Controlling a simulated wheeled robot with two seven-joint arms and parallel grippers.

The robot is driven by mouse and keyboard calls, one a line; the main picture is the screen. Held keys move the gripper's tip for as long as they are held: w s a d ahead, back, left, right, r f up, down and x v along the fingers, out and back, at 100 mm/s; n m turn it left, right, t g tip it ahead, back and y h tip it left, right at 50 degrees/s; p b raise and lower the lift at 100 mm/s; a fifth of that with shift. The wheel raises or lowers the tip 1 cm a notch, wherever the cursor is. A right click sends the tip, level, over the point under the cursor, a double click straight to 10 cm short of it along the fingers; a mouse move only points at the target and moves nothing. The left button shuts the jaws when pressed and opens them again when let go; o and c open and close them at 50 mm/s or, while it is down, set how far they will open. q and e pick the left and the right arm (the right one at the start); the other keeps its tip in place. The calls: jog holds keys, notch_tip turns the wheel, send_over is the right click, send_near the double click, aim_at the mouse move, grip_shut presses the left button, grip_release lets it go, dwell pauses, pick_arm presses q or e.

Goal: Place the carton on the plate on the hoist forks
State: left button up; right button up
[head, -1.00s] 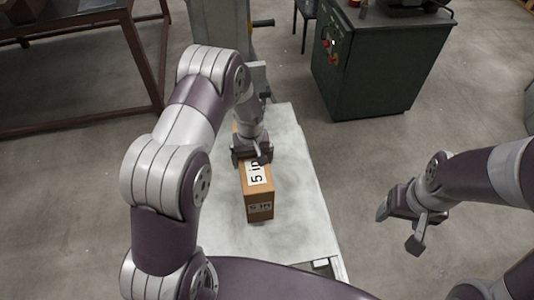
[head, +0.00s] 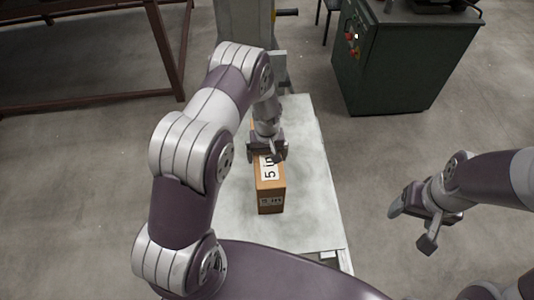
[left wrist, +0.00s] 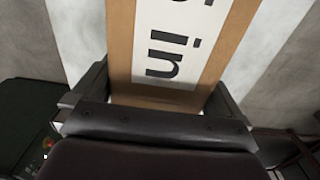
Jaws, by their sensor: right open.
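The brown carton (head: 271,196) with white "5 in" labels is upright over the pale plate (head: 300,225). It looks to rest on the plate, but a small gap under it cannot be ruled out. My left gripper (head: 267,153) is at the carton's far end. In the left wrist view, the left gripper's fingers (left wrist: 160,95) lie close against both sides of the carton (left wrist: 122,45), shut on it. The hoist forks under the plate are hidden. My right gripper (head: 412,222) is open and empty, to the right of the plate over the floor.
The grey hoist mast (head: 243,25) stands at the plate's far end. A green cabinet (head: 395,65) with red buttons stands at the back right. A brown-framed table (head: 90,100) is at the back left. Floor on both sides of the plate is clear.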

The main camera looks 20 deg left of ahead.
pick_arm(q)
notch_tip(320, 180, up, 12)
jog(key=shift+f+b, duration=0.25)
jog(key=shift+b, duration=0.4)
jog(key=s+r+m, duration=0.2)
jog(key=s+r, duration=0.3)
jog(key=s, duration=0.3)
jog(key=s+r+m+t, duration=0.1)
jog(key=s+r+m, duration=0.2)
jog(key=s, duration=0.6)
notch_tip(320, 180, up, 2)
jog(key=shift+d+r, duration=0.1)
jog(key=shift+d, duration=0.35)
